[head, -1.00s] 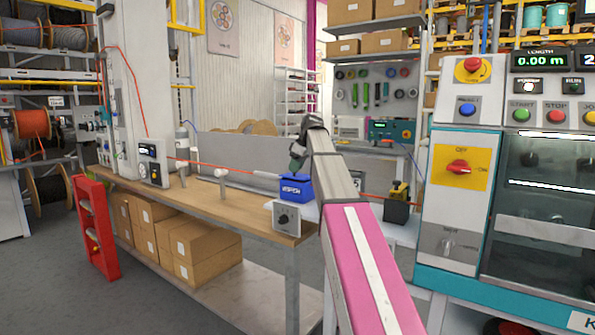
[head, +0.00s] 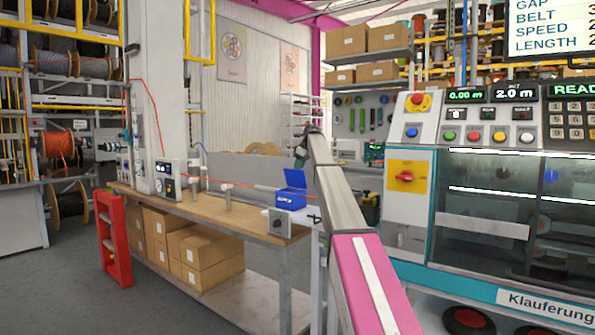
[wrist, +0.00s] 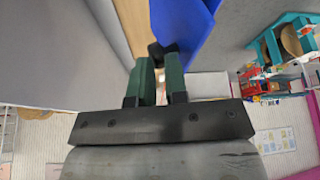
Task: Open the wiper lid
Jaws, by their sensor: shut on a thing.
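The blue wiper box (head: 290,200) stands on the wooden bench in the head view, with the red cable running to it. Its blue lid (head: 295,178) is tilted up, standing above the back of the box. My gripper (head: 300,158) is beside the lid's upper right, partly hidden by my arm. In the wrist view, the two green fingers of my gripper (wrist: 160,62) close around a small dark piece (wrist: 155,49) at the edge of the blue lid (wrist: 186,25). The fingertips' exact contact is partly hidden.
The wooden bench (head: 190,207) carries a control box (head: 170,180) and cable guides at left. A red frame (head: 113,238) stands on the floor before it, and cardboard boxes (head: 205,250) sit beneath. A machine with a control panel (head: 490,120) stands close at right.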

